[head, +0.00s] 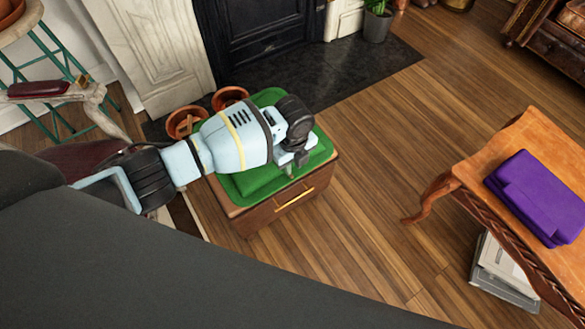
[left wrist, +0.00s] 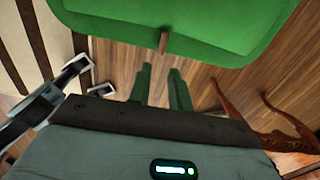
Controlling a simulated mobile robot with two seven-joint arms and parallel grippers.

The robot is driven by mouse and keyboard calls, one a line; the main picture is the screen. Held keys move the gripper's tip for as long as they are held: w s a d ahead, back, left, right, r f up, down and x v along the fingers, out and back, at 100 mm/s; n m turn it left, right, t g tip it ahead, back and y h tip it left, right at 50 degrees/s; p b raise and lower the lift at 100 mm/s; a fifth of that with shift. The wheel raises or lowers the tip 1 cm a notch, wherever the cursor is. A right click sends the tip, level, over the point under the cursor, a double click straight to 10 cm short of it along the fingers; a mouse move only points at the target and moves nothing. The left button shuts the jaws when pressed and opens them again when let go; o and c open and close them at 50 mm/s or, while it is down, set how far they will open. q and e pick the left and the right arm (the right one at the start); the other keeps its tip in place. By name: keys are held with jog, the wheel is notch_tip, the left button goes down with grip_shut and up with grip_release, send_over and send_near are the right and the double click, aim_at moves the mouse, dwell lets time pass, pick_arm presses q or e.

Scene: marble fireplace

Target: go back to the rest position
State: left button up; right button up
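My left arm reaches in from the left in the head view. My left gripper (head: 288,165) is over a green folded cloth or cushion (head: 322,150) on a small wooden cabinet. In the left wrist view, its two fingers (left wrist: 161,88) stand apart with a gap between them and nothing held. The green piece (left wrist: 215,22) shows beyond the fingertips. Whether the fingertips touch it, I cannot tell. My right gripper is not to be made out in either view.
The wooden cabinet (head: 250,219) has a gold handle. Two terracotta pots (head: 186,122) stand behind it by the black fireplace (head: 262,35). A purple folded cloth (head: 537,195) lies on a wooden table (head: 545,135) at right. The floor between is clear.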

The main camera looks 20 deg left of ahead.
pick_arm(q)
jog(key=shift+r, duration=0.95)
pick_arm(e)
jog(key=shift+s+g, duration=0.3)
jog(key=shift+s, duration=0.35)
jog(key=shift+w+r, duration=0.15)
jog(key=shift+w, duration=0.15)
